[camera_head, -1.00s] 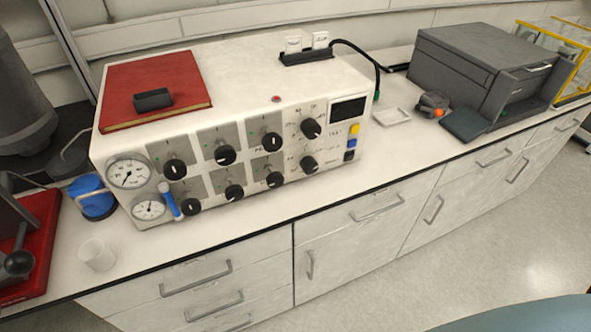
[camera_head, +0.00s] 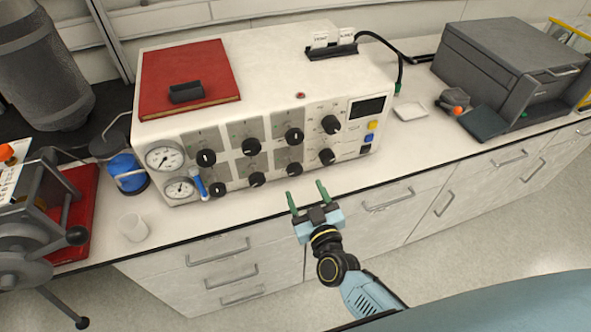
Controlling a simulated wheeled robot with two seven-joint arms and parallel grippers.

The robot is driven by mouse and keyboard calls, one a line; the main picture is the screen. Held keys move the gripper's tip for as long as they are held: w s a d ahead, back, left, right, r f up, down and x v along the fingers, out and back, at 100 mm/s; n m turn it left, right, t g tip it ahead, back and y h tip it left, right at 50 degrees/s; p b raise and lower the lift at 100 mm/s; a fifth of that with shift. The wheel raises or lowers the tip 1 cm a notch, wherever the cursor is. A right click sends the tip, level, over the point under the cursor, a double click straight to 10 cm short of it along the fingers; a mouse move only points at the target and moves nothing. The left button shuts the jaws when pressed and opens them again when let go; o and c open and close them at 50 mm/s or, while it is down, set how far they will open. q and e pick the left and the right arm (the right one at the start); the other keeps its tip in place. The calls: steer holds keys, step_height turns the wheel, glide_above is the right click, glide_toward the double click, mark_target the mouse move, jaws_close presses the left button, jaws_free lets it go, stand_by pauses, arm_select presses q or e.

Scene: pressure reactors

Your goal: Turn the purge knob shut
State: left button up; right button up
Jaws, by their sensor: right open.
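A white control box (camera_head: 225,120) stands on the bench. Its front carries two rows of black knobs, three on top and several below, such as the upper right one (camera_head: 294,136), plus two larger knobs (camera_head: 330,124) near the display. The labels are too small to read, so I cannot tell which is the purge knob. My right gripper (camera_head: 307,193) is in front of the box's lower right part, with its two green fingers apart and empty. It does not appear to touch any knob. My left gripper is not in view.
Two round gauges (camera_head: 166,157) and a blue-handled valve (camera_head: 199,185) sit on the box's left end. A white cup (camera_head: 133,227) stands at the bench's front left. A dark grey machine (camera_head: 500,70) stands at the right.

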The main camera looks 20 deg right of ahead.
mark_target(296, 172)
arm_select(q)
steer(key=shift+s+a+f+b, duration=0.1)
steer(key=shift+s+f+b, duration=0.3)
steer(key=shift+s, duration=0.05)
arm_select(e)
steer(key=w, duration=0.8)
steer(key=shift+a, duration=0.15)
steer(key=c, duration=1)
steer(key=shift+o, duration=0.2)
